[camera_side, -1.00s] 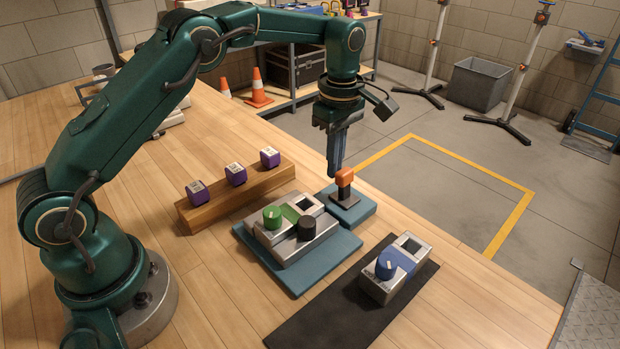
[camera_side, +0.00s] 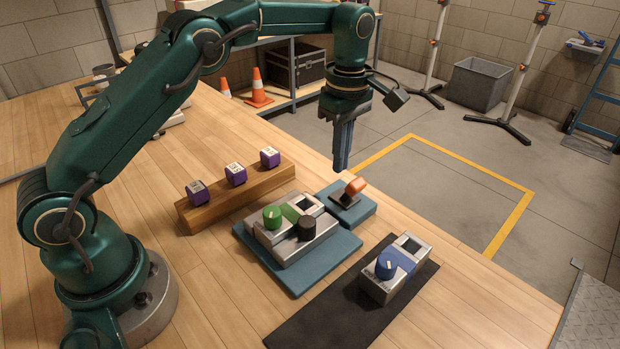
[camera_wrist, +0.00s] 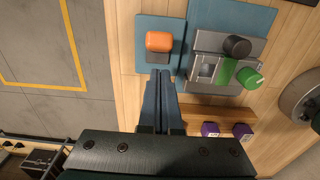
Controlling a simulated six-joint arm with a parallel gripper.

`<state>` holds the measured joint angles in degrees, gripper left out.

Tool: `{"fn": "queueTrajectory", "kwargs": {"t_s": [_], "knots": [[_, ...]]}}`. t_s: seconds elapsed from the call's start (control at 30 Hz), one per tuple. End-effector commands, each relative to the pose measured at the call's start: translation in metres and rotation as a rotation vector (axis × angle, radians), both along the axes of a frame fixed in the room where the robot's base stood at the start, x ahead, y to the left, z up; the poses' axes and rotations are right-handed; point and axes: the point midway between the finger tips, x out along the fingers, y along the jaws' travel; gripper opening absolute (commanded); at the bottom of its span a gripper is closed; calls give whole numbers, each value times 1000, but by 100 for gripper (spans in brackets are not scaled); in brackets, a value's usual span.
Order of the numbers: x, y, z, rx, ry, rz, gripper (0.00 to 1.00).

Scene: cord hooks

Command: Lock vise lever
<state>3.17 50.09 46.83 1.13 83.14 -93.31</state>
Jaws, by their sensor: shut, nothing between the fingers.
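The orange-tipped lever (camera_side: 355,187) stands on a dark plate on a small teal block (camera_side: 362,208) near the table's far edge. In the side view the lever leans over to the right. In the wrist view its orange grip (camera_wrist: 159,42) lies just beyond my fingertips, with a dark part below it. My gripper (camera_side: 341,166) points down, shut and empty, above and a little left of the lever, apart from it in the side view. Its fingers (camera_wrist: 162,78) are together in the wrist view.
A grey vise-like fixture (camera_side: 285,255) with a green knob (camera_side: 272,216) and a black knob (camera_side: 307,228) sits beside the lever block. A blue-knobbed fixture (camera_side: 380,290) rests on a black mat (camera_side: 310,325). Purple cubes (camera_side: 235,174) stand on a wooden rail (camera_side: 215,207).

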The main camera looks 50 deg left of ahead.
Motion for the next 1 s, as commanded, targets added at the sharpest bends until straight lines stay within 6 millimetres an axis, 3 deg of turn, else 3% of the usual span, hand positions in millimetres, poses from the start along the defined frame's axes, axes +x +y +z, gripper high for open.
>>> {"fn": "queueTrajectory", "kwargs": {"t_s": [0.27, 0.53, 1.0], "knots": [[0, 0, 2, 0, -1, 0, 0], [1, -1, 27, 0, -5, 0, 0], [1, -1, 48, 0, -2, 0, 0]]}}
